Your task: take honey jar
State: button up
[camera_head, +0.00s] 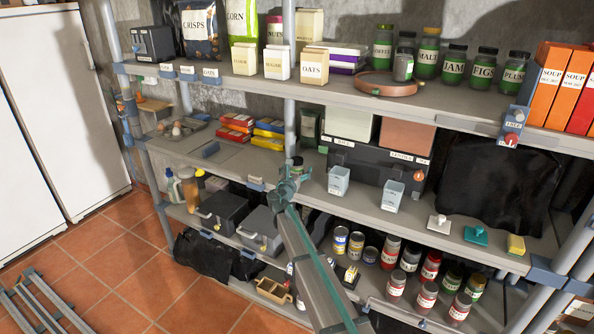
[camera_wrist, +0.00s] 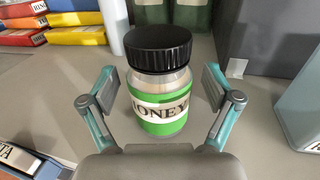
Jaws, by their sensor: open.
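The honey jar (camera_wrist: 160,108) stands upright on the shelf in the wrist view, with a black lid and a green and white label reading HONEY. My gripper (camera_wrist: 160,82) is open, with one finger on each side of the jar. Gaps show between both fingers and the jar, so it is not gripped. In the head view my gripper (camera_head: 289,182) is over the front of the middle shelf, and only the dark lid of the jar (camera_head: 297,161) shows behind it. The jar's lower part is hidden there.
Green containers (camera_wrist: 188,14) stand behind the jar. A grey box (camera_wrist: 265,40) and a clear tub (camera_wrist: 302,112) are to its right. Red, yellow and blue packets (camera_wrist: 50,22) lie at the back left. Another shelf (camera_head: 330,92) runs above, loaded with jars and boxes.

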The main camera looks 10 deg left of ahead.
jog(key=c, duration=1.4)
jog(key=shift+c, duration=0.9)
jog(key=shift+r, duration=0.1)
